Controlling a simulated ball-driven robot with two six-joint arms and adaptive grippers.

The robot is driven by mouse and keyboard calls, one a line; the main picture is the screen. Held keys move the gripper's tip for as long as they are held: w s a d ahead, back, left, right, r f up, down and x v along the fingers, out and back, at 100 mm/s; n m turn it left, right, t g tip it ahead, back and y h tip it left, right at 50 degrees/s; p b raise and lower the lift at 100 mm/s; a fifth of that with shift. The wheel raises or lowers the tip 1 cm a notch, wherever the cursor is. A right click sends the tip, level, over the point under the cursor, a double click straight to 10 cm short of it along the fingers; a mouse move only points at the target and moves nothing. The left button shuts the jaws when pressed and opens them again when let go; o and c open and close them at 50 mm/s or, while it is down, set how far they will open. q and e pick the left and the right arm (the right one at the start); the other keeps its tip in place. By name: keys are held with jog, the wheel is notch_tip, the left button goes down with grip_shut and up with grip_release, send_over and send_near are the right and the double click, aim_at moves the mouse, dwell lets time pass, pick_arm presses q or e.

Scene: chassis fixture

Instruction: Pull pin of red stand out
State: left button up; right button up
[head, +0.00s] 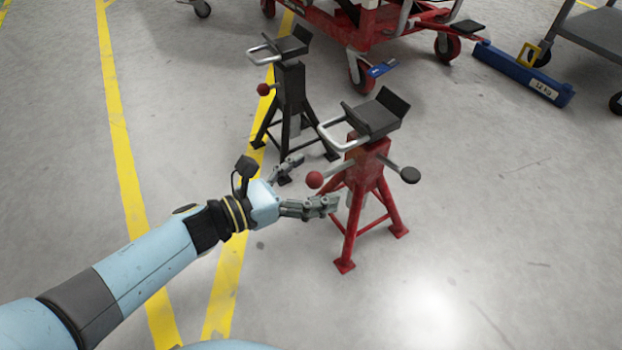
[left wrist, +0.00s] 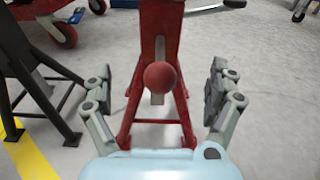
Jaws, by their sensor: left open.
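The red stand (head: 366,190) stands upright on the floor right of the middle in the head view; its splayed legs also show in the left wrist view (left wrist: 133,118). Its pin has a round red knob (head: 314,180) on the left side and a dark end (head: 410,175) on the right. My left gripper (head: 315,183) is open and empty around the knob's end of the stand. In the left wrist view the knob (left wrist: 160,77) lies midway between the two spread fingers, which do not touch it. The pin's shaft is mostly hidden behind the knob there. My right gripper is out of view.
A black stand (head: 291,90) with its own red knob (head: 263,89) stands close behind and left. A red wheeled frame (head: 365,30), a blue bar (head: 522,73) and a grey cart (head: 595,35) lie beyond. The floor in front is clear.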

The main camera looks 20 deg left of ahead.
pick_arm(q)
jog(key=shift+o, duration=0.4)
jog(key=v, duration=0.8)
jog(key=shift+f, duration=0.35)
jog(key=shift+s, duration=0.1)
